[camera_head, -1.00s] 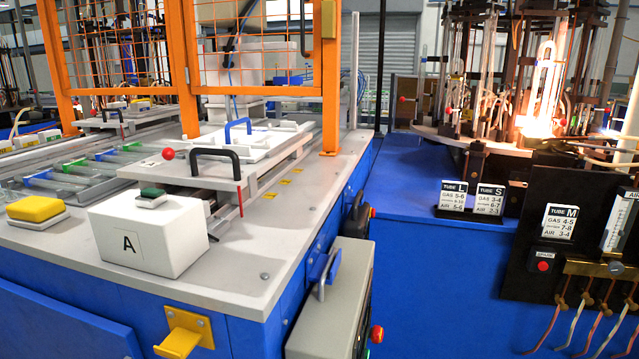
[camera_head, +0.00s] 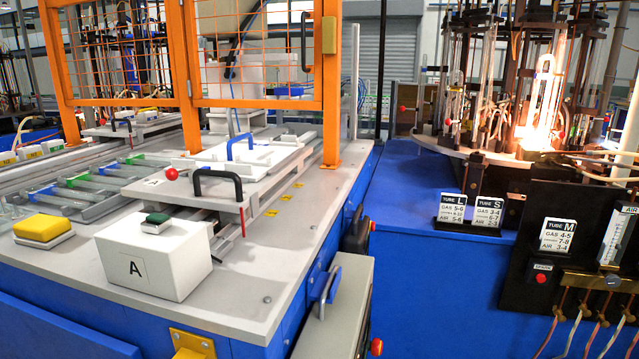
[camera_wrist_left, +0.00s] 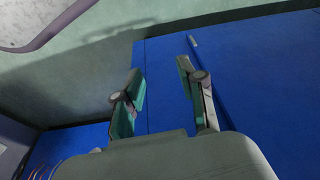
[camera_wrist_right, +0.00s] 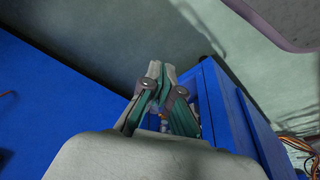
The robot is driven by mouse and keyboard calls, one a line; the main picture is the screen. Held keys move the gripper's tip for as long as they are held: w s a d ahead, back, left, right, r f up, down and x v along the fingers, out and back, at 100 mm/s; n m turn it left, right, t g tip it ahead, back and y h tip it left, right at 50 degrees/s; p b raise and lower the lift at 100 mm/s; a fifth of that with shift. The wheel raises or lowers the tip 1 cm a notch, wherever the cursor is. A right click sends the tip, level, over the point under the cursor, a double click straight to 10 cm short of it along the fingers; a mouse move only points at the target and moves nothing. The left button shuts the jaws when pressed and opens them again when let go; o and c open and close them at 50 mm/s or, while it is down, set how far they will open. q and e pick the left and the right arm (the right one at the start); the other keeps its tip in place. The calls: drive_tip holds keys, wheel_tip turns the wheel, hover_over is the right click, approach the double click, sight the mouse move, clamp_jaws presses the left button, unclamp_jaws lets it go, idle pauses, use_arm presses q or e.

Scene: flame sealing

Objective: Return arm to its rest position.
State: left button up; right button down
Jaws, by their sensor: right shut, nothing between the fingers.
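Neither arm shows in the head view. In the left wrist view my left gripper (camera_wrist_left: 160,95) has its two green-padded fingers spread apart, with nothing between them. Behind it are a blue panel and the grey-green floor. In the right wrist view my right gripper (camera_wrist_right: 160,72) has its fingertips together and holds nothing. Blue panels stand on both sides of it, with grey-green floor beyond.
A grey-topped workbench (camera_head: 290,235) carries a white box marked A (camera_head: 150,262), a yellow button (camera_head: 43,228) and a black-handled sliding tray (camera_head: 190,194). A blue bench (camera_head: 430,290) with a lit flame rig (camera_head: 540,110) stands right. An orange guard (camera_head: 330,90) rises behind.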

use_arm(q)
drive_tip(key=s+f+g+p, duration=0.1)
drive_tip(key=s+f+p, duration=0.6)
drive_tip(key=f+p, duration=0.4)
use_arm(e)
drive_tip(key=s+f+g, duration=0.1)
drive_tip(key=s+f, duration=0.6)
drive_tip(key=f, duration=0.4)
use_arm(q)
drive_tip(key=s+a+f+p, duration=0.1)
drive_tip(key=s+p, duration=0.2)
drive_tip(key=s, duration=0.3)
drive_tip(key=s+a+f+g+p, duration=0.1)
drive_tip(key=s+a+f+p, duration=0.1)
drive_tip(key=s, duration=0.4)
drive_tip(key=shift+s+a+p, duration=0.15)
drive_tip(key=shift+s+p, duration=0.25)
drive_tip(key=shift+p, duration=0.25)
use_arm(e)
drive_tip(key=s+d+f+g, duration=0.1)
drive_tip(key=s+d+f, duration=0.2)
drive_tip(key=s, duration=0.9)
drive_tip(key=shift+s, duration=0.35)
